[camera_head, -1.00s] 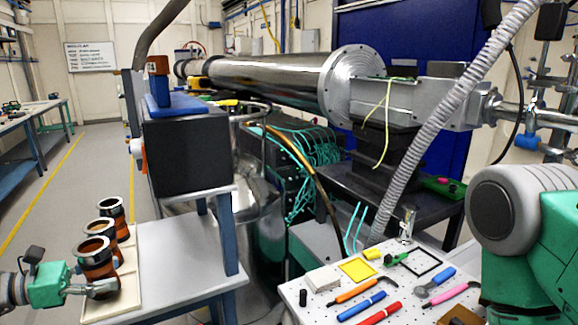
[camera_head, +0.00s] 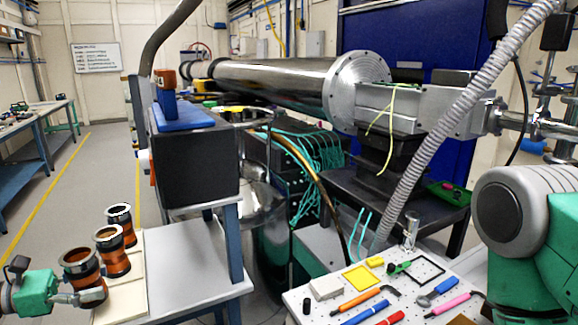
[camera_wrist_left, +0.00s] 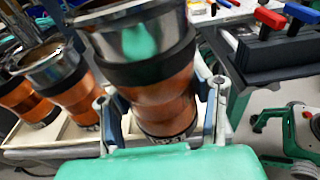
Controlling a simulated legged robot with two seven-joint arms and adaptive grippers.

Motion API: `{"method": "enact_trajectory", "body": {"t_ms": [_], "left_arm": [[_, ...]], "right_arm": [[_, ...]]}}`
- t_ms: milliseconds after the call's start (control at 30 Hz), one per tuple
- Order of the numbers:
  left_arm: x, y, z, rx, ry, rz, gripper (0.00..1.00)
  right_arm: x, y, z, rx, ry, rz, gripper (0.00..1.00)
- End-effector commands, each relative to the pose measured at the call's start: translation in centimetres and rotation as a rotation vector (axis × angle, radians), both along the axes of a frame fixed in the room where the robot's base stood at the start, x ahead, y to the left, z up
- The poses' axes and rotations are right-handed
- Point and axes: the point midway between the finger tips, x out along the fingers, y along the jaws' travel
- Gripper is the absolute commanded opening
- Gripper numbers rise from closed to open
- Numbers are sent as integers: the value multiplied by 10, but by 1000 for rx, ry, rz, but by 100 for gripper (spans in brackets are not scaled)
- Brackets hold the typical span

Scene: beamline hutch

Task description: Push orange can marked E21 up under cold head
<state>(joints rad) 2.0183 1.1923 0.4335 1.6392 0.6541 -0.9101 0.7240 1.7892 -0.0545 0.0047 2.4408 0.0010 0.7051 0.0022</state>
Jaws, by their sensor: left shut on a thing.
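Three orange-brown cans with dark bands and shiny rims stand near a pale tray (camera_head: 135,262) in the head view: a far can (camera_head: 121,222), a middle can (camera_head: 113,250) and a near can (camera_head: 78,262). My left gripper (camera_head: 92,297) is shut on the near can. The wrist view shows this held can (camera_wrist_left: 160,105) between both fingers, slightly tilted in the picture, with the other two to its left. Small print shows near its bottom, but I cannot read E21. I cannot tell its height above the tray. I cannot identify the cold head with certainty. My right gripper is out of view.
A perforated tool board (camera_head: 330,310) with several tools lies at the lower right. Free table surface lies right of the tray.

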Motion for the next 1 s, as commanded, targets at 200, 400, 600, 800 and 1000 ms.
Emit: {"method": "enact_trajectory", "body": {"t_ms": [200,400,600,800,1000], "left_arm": [[-9,16,2,0,0,0,15],[-16,30,1,0,1,1,15],[-24,44,1,0,0,1,15],[-29,53,1,0,0,0,15],[-30,54,0,0,0,-1,15]], "right_arm": [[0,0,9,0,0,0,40],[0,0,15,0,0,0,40],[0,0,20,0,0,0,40],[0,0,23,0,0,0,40],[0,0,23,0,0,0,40]]}}
